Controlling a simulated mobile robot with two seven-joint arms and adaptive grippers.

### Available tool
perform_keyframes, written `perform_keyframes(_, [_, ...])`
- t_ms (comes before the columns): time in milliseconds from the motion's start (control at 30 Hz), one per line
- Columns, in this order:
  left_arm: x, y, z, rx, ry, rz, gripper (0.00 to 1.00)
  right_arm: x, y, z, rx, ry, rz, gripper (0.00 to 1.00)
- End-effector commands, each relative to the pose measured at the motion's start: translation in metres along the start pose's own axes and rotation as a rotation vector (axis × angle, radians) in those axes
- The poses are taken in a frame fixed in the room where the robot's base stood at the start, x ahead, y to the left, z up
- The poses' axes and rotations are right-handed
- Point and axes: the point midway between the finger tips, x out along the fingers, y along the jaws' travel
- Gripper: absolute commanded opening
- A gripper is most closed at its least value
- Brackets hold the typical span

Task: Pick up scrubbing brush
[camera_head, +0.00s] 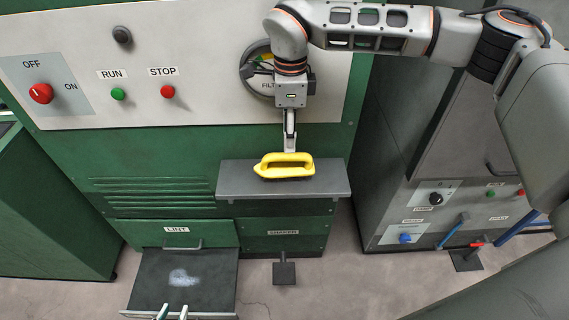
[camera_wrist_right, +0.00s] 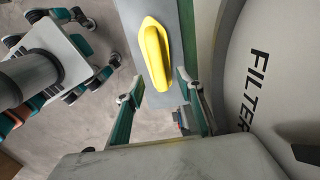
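The scrubbing brush (camera_head: 285,160) is yellow with a looped handle. It lies on a grey shelf (camera_head: 235,182) on the front of the green machine. My right gripper (camera_head: 290,148) points down just above and behind the brush in the head view. In the right wrist view the brush (camera_wrist_right: 157,52) lies beyond the spread fingertips of my right gripper (camera_wrist_right: 160,88), with nothing between them. Whether a finger touches the brush cannot be told. Only the fingertips of my left gripper (camera_head: 172,313) show at the bottom edge, apart and empty, over the open lint drawer.
The open lint drawer (camera_head: 145,275) holds whitish lint (camera_head: 183,278). A pedal (camera_head: 284,272) is below the shelf. A grey cabinet (camera_head: 430,205) with knobs and levers stands at the right. The shelf is otherwise bare.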

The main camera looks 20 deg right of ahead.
Motion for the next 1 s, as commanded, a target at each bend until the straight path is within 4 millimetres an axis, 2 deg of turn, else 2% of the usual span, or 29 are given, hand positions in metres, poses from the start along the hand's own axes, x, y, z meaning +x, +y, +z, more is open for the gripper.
perform_keyframes(333, [0.001, 0.001, 0.002, 0.001, -0.002, 0.001, 0.26, 0.035, 0.002, 0.0, 0.002, 0.003, 0.002, 0.37])
perform_keyframes(600, [0.001, 0.001, 0.003, 0.001, -0.003, 0.001, 0.26, 0.07, 0.005, 0.003, 0.003, 0.003, 0.001, 0.37])
perform_keyframes(900, [0.001, 0.001, 0.002, 0.001, -0.001, 0.0, 0.26, 0.076, 0.004, 0.003, 0.002, 0.001, -0.001, 0.37])
perform_keyframes(933, [0.001, 0.0, 0.001, 0.001, -0.001, 0.0, 0.26, 0.076, 0.004, 0.003, 0.002, 0.001, -0.001, 0.35])
perform_keyframes(1000, [0.001, 0.0, 0.001, 0.001, 0.0, 0.0, 0.26, 0.076, 0.004, 0.003, 0.002, 0.001, -0.001, 0.17])
